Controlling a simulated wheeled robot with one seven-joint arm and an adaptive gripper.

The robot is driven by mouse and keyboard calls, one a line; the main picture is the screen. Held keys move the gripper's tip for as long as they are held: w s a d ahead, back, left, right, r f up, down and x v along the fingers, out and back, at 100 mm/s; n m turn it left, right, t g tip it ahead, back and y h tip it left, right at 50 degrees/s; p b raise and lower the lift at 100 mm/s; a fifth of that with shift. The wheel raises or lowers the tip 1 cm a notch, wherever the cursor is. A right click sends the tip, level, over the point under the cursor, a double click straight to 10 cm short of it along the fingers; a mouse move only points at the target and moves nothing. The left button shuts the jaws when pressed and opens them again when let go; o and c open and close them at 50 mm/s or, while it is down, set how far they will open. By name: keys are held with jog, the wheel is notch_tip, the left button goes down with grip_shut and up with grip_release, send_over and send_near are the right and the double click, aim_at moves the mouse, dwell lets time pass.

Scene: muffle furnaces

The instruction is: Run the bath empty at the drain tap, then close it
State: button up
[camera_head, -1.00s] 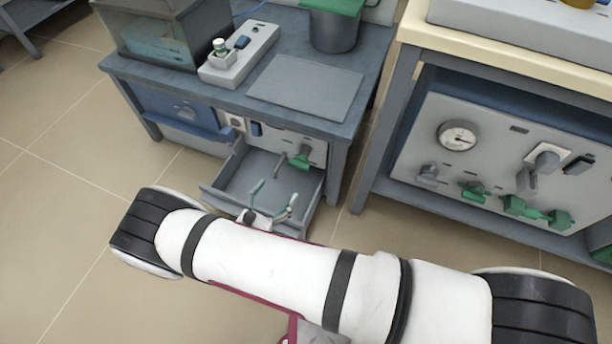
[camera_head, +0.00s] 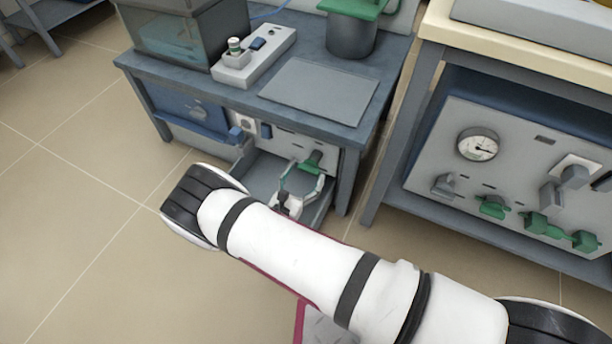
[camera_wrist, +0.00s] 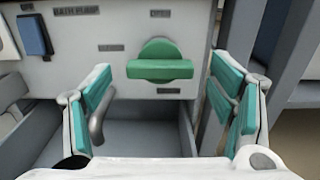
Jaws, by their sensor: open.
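The green drain tap handle (camera_wrist: 160,68) lies level across a round green hub on the grey panel, below a label reading OPEN. In the head view the tap (camera_head: 312,163) is on the right part of the bench front. My gripper (camera_wrist: 163,85) is open, with its teal-padded fingers left and right of the handle, and no contact shows. In the head view my gripper (camera_head: 302,175) is just in front of the tap. A grey curved pipe (camera_wrist: 99,122) shows partly behind the left finger. The glass-sided bath (camera_head: 175,42) stands on the bench; its water level is unclear.
A grey open tray (camera_wrist: 150,138) lies below the tap. A blue switch (camera_wrist: 34,36) sits left on the panel, by a BATH PUMP label. A grey bench leg (camera_wrist: 270,50) stands to the right. Another bench (camera_head: 470,150) with green taps and a gauge is further right.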

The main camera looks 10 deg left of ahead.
jog(key=shift+x, duration=0.85)
jog(key=c, duration=1.1)
jog(key=shift+c, duration=0.2)
